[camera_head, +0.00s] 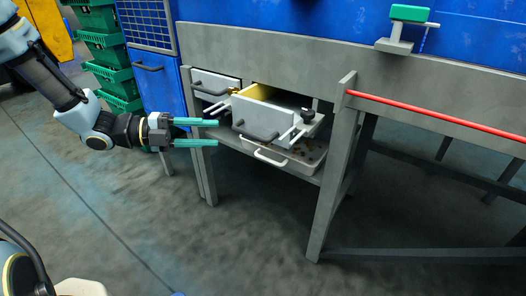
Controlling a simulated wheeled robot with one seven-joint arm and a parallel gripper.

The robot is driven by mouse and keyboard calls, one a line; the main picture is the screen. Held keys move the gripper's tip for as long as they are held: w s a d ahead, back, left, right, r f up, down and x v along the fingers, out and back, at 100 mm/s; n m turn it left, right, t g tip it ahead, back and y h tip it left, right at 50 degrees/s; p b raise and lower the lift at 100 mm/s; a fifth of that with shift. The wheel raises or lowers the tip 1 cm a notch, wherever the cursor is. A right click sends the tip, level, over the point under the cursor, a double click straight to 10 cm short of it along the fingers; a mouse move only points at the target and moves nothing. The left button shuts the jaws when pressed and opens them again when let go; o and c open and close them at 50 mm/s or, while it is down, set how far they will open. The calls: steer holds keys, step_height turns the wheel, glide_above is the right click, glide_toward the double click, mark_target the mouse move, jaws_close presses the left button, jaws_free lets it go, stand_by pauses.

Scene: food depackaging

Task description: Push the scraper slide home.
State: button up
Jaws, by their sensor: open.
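The slide (262,110), which I take to be the scraper slide, is a grey box-like unit sticking out of the opening in the grey bench. It has a dark bar handle on its front, a yellowish inside edge, pale bars at its sides and a black knob (308,114) at its right. My gripper (217,132) is open, with two long teal fingers pointing right. In the picture its fingertips lie just left of the slide's front, and nothing shows between them. I cannot tell whether they touch it.
A pale tray (308,157) with brown bits sits on the shelf below the slide. Another drawer (214,82) with a dark handle is at its left. A bench leg (334,180) and red rail (440,117) stand right. Green crates (108,48) are stacked behind.

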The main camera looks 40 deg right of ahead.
mark_target(250, 135)
steer(key=b+x, duration=0.3)
steer(key=x, duration=0.7)
steer(key=shift+s+d, duration=0.15)
jaws_close()
stand_by(1.1)
